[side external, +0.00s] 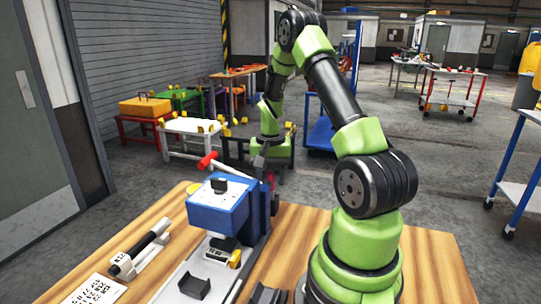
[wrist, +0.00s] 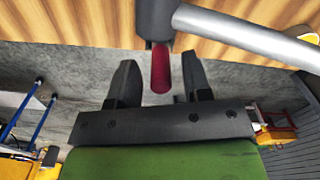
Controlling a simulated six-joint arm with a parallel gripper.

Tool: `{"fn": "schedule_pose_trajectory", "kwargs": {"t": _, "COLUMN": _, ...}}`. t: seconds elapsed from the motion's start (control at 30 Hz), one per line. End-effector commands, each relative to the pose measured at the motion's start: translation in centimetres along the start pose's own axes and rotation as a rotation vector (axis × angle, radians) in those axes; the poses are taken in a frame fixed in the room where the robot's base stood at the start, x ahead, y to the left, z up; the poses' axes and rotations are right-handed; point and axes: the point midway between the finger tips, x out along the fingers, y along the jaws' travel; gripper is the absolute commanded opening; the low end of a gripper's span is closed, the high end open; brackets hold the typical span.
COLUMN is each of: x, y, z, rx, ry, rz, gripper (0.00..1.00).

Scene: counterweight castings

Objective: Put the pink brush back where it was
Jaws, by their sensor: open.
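No pink brush can be picked out for certain. In the wrist view a dark pink-red cylinder (wrist: 160,70) lies between the fingers of my gripper (wrist: 159,60), with gaps on both sides. Its upper end meets a dark round part (wrist: 154,20); no bristles show. My gripper is open. In the side view my gripper (side external: 263,170) hangs low behind the blue press (side external: 218,205), and a small red patch shows just under it. The press has a lever with a red grip (side external: 207,160) on its left. A black rod-like tool (side external: 140,250) lies on a white holder at the left.
A grey lever rod (wrist: 245,37) runs close above the right finger. The wooden table (side external: 435,262) also carries a tagged card (side external: 95,290), a black bracket (side external: 194,287) and a small yellow-ended block (side external: 222,255). The table is bare at the right front.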

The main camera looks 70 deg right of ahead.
Motion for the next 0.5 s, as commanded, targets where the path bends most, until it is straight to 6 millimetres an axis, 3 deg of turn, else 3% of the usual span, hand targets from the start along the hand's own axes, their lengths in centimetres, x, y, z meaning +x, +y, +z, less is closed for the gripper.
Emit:
{"fn": "schedule_pose_trajectory", "kwargs": {"t": 0.3, "x": -7.1, "y": 0.0, "z": -0.1, "rx": 0.001, "ry": 0.007, "rz": -0.004, "gripper": 0.45}}
{"fn": "schedule_pose_trajectory", "kwargs": {"t": 0.5, "x": -9.8, "y": 0.0, "z": 0.0, "rx": 0.0, "ry": 0.004, "rz": -0.001, "gripper": 0.45}}
